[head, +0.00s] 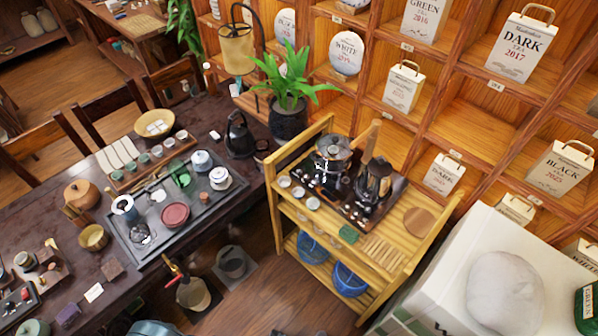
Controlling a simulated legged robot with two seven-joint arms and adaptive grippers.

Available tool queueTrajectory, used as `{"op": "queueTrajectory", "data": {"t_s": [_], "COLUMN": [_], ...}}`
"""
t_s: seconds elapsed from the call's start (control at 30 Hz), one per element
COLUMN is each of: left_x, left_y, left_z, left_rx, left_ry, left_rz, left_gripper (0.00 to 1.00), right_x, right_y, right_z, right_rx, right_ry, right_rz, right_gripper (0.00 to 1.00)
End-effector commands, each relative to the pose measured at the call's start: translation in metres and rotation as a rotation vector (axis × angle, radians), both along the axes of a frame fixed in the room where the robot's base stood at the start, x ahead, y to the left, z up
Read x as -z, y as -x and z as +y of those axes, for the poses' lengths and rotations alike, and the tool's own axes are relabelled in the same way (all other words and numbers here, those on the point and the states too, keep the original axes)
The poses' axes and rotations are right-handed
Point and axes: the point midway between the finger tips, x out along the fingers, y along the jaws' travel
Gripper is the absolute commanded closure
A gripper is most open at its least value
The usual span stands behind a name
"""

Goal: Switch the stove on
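The stove (347,205) appears to be the dark double unit on top of the wooden rack (290,162) in the middle of the head view, though its controls are too small to make out. A glass pot with a dark lid (332,150) stands on its left part. I cannot tell whether the stove is on. Neither of my grippers is in view.
Small cups (298,192) stand left of the stove, and a round wooden board (418,221) lies to its right. Blue bowls (349,280) are on a lower shelf. A dark tea table (60,215) is at left, a white counter (440,290) at right, shelves behind. Some floor (285,300) is clear in front.

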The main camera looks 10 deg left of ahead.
Motion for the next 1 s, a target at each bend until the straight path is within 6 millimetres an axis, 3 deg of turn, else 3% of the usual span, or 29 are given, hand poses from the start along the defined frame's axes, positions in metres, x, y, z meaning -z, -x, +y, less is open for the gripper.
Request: {"op": "queueTrajectory", "data": {"t_s": [0.03,0.23,1.0], "left_x": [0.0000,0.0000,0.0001], "left_y": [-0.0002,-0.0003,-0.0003], "left_z": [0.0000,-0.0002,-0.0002], "left_rx": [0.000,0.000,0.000], "left_ry": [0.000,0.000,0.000], "left_rz": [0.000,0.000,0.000], "left_gripper": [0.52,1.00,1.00], "right_x": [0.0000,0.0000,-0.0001], "right_y": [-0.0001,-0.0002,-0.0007], "right_z": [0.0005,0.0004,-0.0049], "right_rx": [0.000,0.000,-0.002], "right_ry": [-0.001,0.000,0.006], "right_rz": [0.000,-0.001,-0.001], "right_gripper": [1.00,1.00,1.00]}}
